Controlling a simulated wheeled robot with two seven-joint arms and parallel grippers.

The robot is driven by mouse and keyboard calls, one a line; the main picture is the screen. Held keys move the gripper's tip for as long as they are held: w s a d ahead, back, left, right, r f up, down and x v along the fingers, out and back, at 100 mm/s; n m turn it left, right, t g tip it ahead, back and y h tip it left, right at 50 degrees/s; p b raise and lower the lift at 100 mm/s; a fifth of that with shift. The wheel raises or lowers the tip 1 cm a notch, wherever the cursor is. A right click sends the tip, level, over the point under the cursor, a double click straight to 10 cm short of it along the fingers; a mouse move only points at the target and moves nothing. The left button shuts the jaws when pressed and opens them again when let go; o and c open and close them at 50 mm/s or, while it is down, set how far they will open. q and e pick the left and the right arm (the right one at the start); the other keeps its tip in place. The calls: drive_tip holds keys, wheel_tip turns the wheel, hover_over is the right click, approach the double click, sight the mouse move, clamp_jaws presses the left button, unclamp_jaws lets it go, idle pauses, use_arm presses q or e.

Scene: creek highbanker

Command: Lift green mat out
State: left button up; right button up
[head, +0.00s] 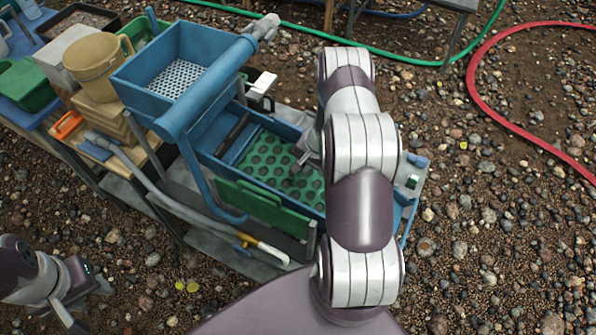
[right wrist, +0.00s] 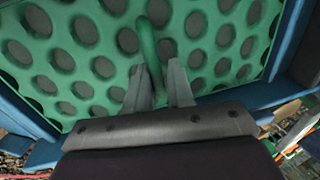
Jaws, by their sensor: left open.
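The green mat (head: 272,168), with rows of dark round holes, lies in the blue sluice trough (head: 216,136). My right gripper (head: 302,158) is over the mat in the head view, its fingers partly hidden by my arm. In the right wrist view, the mat (right wrist: 85,50) fills the trough, and a raised green strip (right wrist: 149,45) reaches down between the fingers of my right gripper (right wrist: 161,85). The fingers stand apart, with a gap beside the strip. My left gripper (head: 77,300) is open and empty at the lower left, away from the trough.
A blue hopper with a grate (head: 177,78) stands at the trough's upper end. A dark green panel (head: 262,208) runs along the near side. A table with a tan bucket (head: 97,62) is at left. A red hose (head: 480,88) lies on the gravel at right.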

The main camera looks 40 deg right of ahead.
drive_tip(key=shift+s+a+f, duration=0.2)
drive_tip(key=shift+s+f, duration=0.05)
drive_tip(key=shift+f, duration=0.2)
drive_tip(key=shift+s, duration=0.1)
drive_tip(key=shift+a, duration=0.1)
drive_tip(key=shift+w, duration=0.2)
clamp_jaws()
use_arm(q)
drive_tip(key=shift+s+a+r, duration=0.15)
drive_tip(key=shift+s+r, duration=0.15)
drive_tip(key=shift+s, duration=0.35)
use_arm(e)
drive_tip(key=shift+r, duration=0.1)
wheel_tip(320, 180, up, 10)
drive_tip(key=shift+f, duration=0.1)
use_arm(q)
drive_tip(key=shift+w+f, duration=0.1)
drive_tip(key=shift+f, duration=0.15)
